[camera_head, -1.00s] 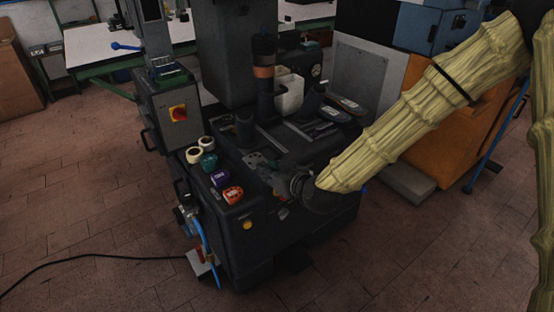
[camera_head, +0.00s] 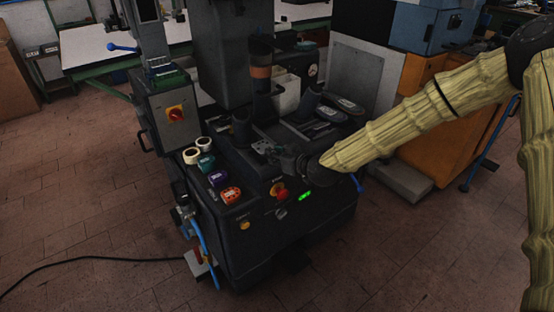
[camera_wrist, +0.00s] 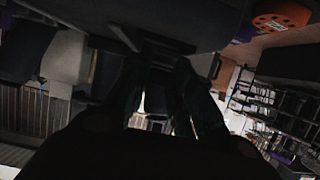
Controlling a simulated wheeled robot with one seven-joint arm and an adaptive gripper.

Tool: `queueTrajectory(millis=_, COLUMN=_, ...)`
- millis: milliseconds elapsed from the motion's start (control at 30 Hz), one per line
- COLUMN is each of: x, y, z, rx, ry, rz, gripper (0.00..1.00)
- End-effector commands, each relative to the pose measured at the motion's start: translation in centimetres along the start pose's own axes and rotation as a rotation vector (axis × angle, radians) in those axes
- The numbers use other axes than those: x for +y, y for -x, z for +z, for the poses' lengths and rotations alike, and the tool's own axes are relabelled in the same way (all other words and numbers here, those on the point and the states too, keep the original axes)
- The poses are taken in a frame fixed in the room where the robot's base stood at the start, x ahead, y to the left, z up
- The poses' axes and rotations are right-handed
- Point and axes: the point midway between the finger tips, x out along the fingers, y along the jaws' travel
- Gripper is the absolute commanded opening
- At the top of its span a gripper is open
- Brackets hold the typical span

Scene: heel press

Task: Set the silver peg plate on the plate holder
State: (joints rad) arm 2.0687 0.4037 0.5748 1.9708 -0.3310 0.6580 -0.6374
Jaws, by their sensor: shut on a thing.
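My gripper (camera_head: 276,153) is low over the near part of the dark press bed, coming in from the right. It is shut on a small grey metal piece, the silver peg plate (camera_head: 262,147), which shows at its fingertips on the left. In the wrist view the two dark fingers (camera_wrist: 160,75) close toward a dark, shadowed piece, and its outline is hard to read. The plate holder cannot be clearly picked out among the dark parts of the press bed. I cannot tell whether the plate touches anything below it.
A white cup-like block (camera_head: 286,94) stands farther back. A red button (camera_head: 278,189) is in front.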

Motion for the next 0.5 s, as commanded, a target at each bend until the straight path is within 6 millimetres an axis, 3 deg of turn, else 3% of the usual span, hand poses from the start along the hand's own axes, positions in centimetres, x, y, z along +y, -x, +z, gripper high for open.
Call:
queueTrajectory(millis=133, x=0.03, y=-0.59, z=1.24, rx=0.003, ry=-0.001, rz=0.001, gripper=0.00)
queueTrajectory(millis=500, x=0.00, y=-0.74, z=1.59, rx=0.003, ry=0.001, rz=0.001, gripper=0.00)
